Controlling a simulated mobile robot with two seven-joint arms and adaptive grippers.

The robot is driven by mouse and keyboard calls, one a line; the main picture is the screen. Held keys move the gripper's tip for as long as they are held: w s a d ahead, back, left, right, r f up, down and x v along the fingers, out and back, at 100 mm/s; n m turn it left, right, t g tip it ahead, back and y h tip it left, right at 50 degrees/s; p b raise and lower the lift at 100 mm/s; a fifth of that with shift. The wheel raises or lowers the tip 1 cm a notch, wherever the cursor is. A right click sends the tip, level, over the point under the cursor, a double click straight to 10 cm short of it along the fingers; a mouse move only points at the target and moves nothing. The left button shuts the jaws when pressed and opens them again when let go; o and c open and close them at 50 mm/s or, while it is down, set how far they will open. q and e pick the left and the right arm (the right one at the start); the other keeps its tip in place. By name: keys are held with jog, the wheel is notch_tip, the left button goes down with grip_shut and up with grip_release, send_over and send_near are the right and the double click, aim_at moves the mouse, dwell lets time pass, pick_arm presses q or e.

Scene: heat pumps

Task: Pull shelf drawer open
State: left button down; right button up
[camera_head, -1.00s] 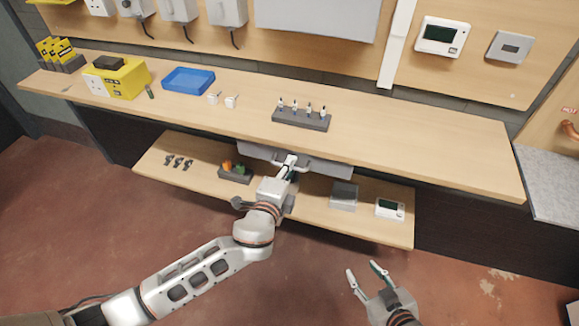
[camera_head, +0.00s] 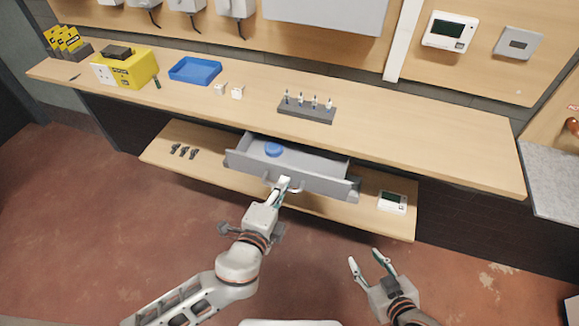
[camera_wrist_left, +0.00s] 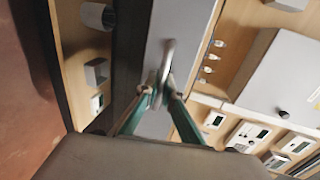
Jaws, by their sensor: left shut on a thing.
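The grey drawer (camera_head: 318,177) under the worktop is pulled out, with its inside showing. A blue round thing (camera_head: 273,149) lies in it towards the left. My left gripper (camera_head: 283,185) is at the middle of the drawer front, shut on the drawer handle (camera_head: 294,187). In the left wrist view the handle (camera_wrist_left: 166,62) passes between the fingertips, against the grey drawer front (camera_wrist_left: 185,30). My right gripper (camera_head: 370,266) is open and empty, above the floor in front of the shelf, apart from the drawer.
The worktop (camera_head: 420,135) carries a dark rack (camera_head: 307,113), a blue tray (camera_head: 195,71) and a yellow box (camera_head: 130,70). The lower shelf (camera_head: 210,165) holds several small dark parts (camera_head: 184,152) and a white thermostat (camera_head: 392,202). The floor in front is clear.

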pick_arm(q)
jog(key=f+v, duration=0.2)
jog(key=v, duration=0.7)
jog(key=shift+s+b, duration=0.25)
jog(key=shift+b, duration=0.05)
jog(key=shift+a, duration=0.1)
jog(key=c, duration=2.5)
grip_release()
jog(key=v, duration=1.2)
jog(key=w+a+f+n+g, duration=0.1)
jog(key=w+a+f+n, duration=0.1)
jog(key=f+n, duration=0.3)
jog(key=w+a+f+n+g+y, duration=0.1)
jog(key=w+a+f+n, duration=0.1)
jog(key=a+f+n, duration=0.3)
jog(key=w+a+f+n+g+y, duration=0.1)
jog(key=a+f+n+g, duration=0.1)
jog(key=a+f+n, duration=0.2)
jog(key=shift+w+f+n, duration=0.2)
jog(key=shift+f+n, duration=0.65)
jog(key=shift+w+f+n, duration=0.2)
jog(key=shift+f+n, duration=0.65)
